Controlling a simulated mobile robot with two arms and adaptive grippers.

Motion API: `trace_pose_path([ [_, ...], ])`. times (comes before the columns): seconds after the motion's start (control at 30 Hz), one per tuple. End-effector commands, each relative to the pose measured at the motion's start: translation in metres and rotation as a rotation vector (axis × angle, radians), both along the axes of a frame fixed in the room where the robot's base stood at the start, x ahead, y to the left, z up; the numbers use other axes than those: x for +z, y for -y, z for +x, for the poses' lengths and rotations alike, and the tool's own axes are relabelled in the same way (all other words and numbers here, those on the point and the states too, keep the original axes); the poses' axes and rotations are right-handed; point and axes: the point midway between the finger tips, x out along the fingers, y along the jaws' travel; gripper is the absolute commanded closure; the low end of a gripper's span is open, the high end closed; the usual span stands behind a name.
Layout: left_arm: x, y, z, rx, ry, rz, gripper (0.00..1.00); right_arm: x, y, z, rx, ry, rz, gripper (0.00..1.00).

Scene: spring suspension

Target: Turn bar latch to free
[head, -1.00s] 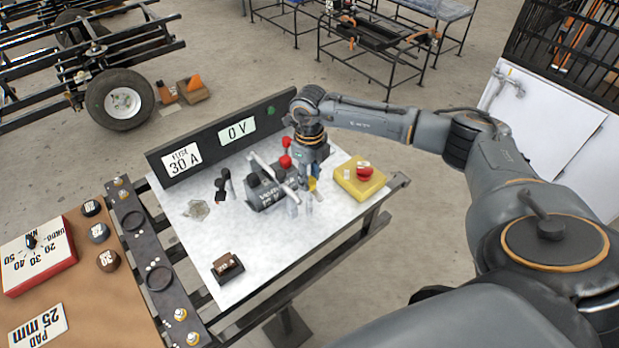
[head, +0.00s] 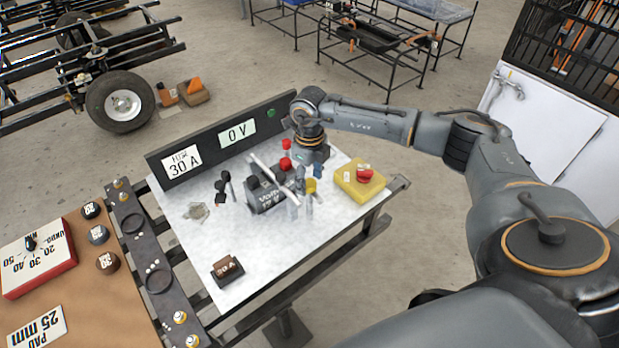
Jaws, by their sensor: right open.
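A pale bar (head: 266,170) lies slantwise across the top of a dark box (head: 264,203) with white lettering, on the light tabletop. It looks like the bar latch, but its pivot and exact angle are too small to tell. My right gripper (head: 307,180) points down just right of the box, beside the bar's lower end, and is open. I cannot tell whether a finger touches the bar. Small yellow, blue and pale grey parts crowd together under it and partly hide one another. My left gripper is not in view.
A panel (head: 262,126) reading 0 V and 30 A stands along the back edge. A yellow box with a red button (head: 364,172) sits to the right. Red posts (head: 285,163) stand close behind the gripper.

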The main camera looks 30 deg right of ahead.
Motion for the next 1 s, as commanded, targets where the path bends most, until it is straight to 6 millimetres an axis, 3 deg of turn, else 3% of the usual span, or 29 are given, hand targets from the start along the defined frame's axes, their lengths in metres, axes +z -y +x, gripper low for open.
trace_pose_path([
  [0.6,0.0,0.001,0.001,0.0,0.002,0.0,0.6,0.107,0.0,0.001,0.0,0.003,0.0,0.45],
  [1.0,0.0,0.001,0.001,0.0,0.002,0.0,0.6,0.119,0.0,0.0,0.0,0.001,-0.001,0.45],
])
